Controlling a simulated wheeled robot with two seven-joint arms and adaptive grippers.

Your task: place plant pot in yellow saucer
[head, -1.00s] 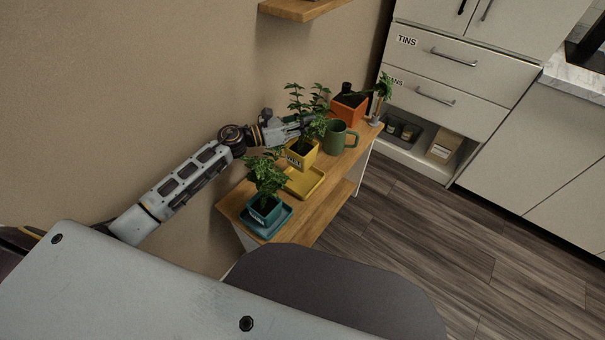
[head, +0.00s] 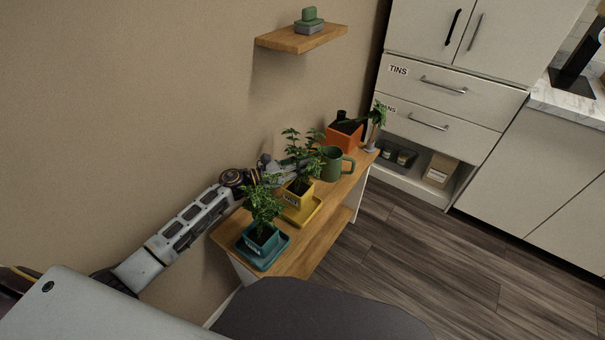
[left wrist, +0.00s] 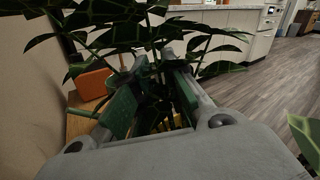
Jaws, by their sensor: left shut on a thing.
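My left gripper (head: 290,172) reaches in from the left and is shut on the plant pot. In the left wrist view its green-padded fingers (left wrist: 154,85) stand among stems and leaves, with bits of yellow between them. Leaves hide most of the grip. My right gripper is not in view.
The wall is close on the left; a small wall shelf (head: 300,38) hangs above.

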